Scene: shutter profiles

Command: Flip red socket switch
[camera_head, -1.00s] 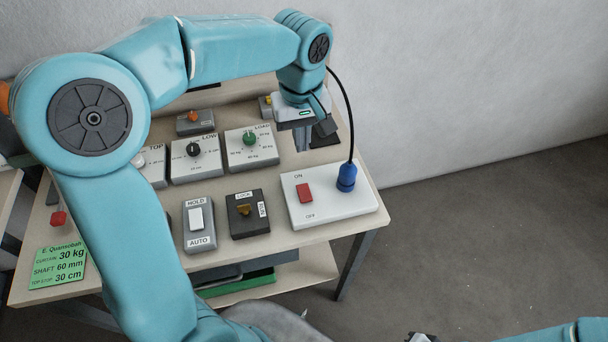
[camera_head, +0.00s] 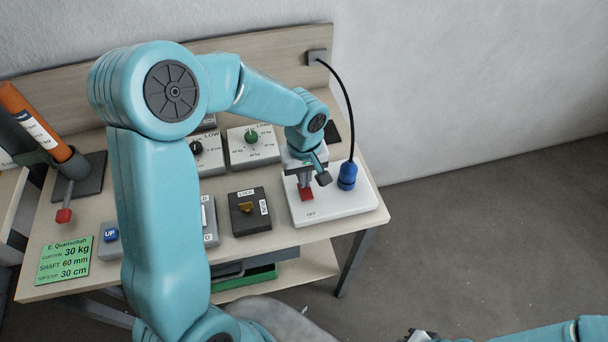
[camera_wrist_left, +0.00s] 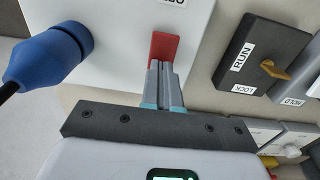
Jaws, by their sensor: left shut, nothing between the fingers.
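The red socket switch (camera_head: 306,195) sits on the white socket board (camera_head: 345,206), with an OFF label in front of it. My left gripper (camera_head: 304,183) is shut and empty, pointing down at the switch and covering its far part. In the left wrist view the shut fingertips (camera_wrist_left: 161,67) are at the lower end of the red switch (camera_wrist_left: 165,46), overlapping it in the picture. I cannot tell whether they touch it or which way the rocker is tilted. The right gripper does not show clearly; part of my right arm is at the bottom right.
A blue plug (camera_head: 347,175) with a black cable stands on the board, right of the gripper. A dark LOCK/RUN key box (camera_head: 249,212) is to the left. The white LOAD dial box (camera_head: 253,146) is behind it. My left arm hides part of the table.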

